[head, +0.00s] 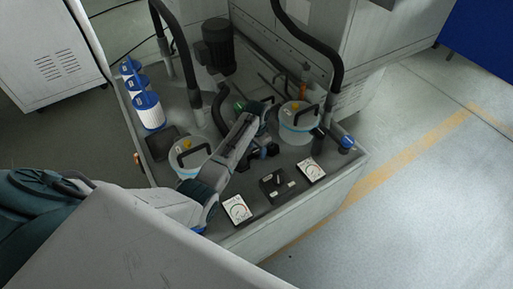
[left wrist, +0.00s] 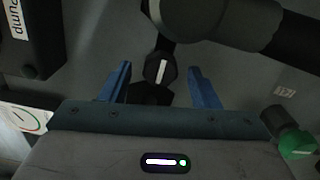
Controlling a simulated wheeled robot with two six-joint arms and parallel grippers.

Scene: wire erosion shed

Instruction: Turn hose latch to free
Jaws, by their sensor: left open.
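My left gripper (left wrist: 158,68) is open, its two blue fingers standing apart in the left wrist view. A black faceted knob with a white stripe (left wrist: 162,72), which looks like the hose latch, shows between and just beyond the fingertips. The fingers do not appear to touch it. A thick dark grey cylinder (left wrist: 235,24) runs close behind it. In the head view my left arm reaches over the bench, and its fingers and the latch are hard to make out there. My right gripper is out of view.
A selector switch box (head: 272,190) stands between two gauges (head: 237,209) (head: 311,169) at the bench front. Lidded pots (head: 193,161) (head: 298,128) flank the arm. A green knob (left wrist: 298,146), blue-capped filters (head: 149,112), a motor (head: 218,45) and black hoses (head: 335,60) crowd the bench.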

